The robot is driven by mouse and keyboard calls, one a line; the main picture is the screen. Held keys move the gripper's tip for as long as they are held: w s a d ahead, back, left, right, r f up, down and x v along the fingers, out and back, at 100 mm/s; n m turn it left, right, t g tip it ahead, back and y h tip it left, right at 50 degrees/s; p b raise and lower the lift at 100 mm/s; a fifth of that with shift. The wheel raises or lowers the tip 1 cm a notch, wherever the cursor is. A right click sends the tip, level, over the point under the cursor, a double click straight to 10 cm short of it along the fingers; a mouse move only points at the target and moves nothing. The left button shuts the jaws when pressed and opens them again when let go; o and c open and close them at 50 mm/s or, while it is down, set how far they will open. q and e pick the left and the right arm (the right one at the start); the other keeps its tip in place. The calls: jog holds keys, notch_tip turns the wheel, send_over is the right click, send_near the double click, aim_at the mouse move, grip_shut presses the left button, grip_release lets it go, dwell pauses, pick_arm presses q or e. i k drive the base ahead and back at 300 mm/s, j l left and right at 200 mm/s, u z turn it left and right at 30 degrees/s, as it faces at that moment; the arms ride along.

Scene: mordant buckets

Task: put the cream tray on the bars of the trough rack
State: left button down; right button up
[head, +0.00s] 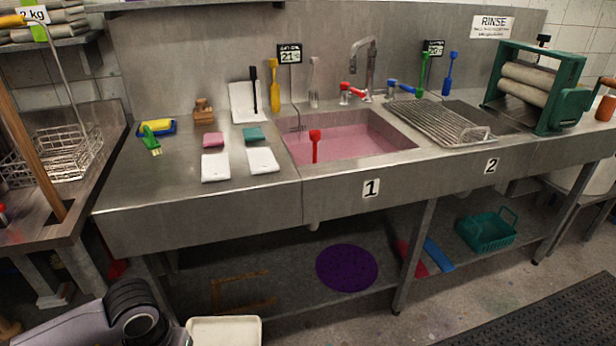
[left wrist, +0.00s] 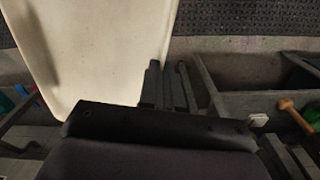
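The cream tray (head: 225,331) shows at the bottom edge of the head view, beside my left arm, partly cut off. It fills the upper left of the left wrist view (left wrist: 90,50). My left gripper (left wrist: 165,88) has its dark fingers at the tray's edge, one on each side of the rim, and appears shut on it. The trough rack (head: 432,121), a grey rack of parallel bars with a wire end, lies across trough 2, right of the pink-filled basin. Its bars look bare. My right gripper is in neither view.
The counter's front edge and the lower shelf, with a purple disc (head: 346,268) and teal basket (head: 487,230), lie beyond the tray. A tap (head: 365,65) and green wringer (head: 540,90) flank the rack. White dishes (head: 216,167) and sponges stand on the left counter.

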aim_at(445, 124)
jog(key=i+l, duration=0.15)
jog(key=l, duration=0.45)
jog(key=i+l+u, duration=0.1)
jog(key=l, duration=0.5)
jog(key=i+l+u, duration=0.1)
jog(key=l, duration=0.5)
jog(key=i+l, duration=0.25)
jog(key=l, duration=0.4)
jog(key=i+l+u, duration=0.1)
jog(key=l, duration=0.5)
jog(key=i+l, duration=0.1)
jog(key=l, duration=0.55)
jog(key=i+l+u, duration=0.1)
jog(key=l, duration=0.5)
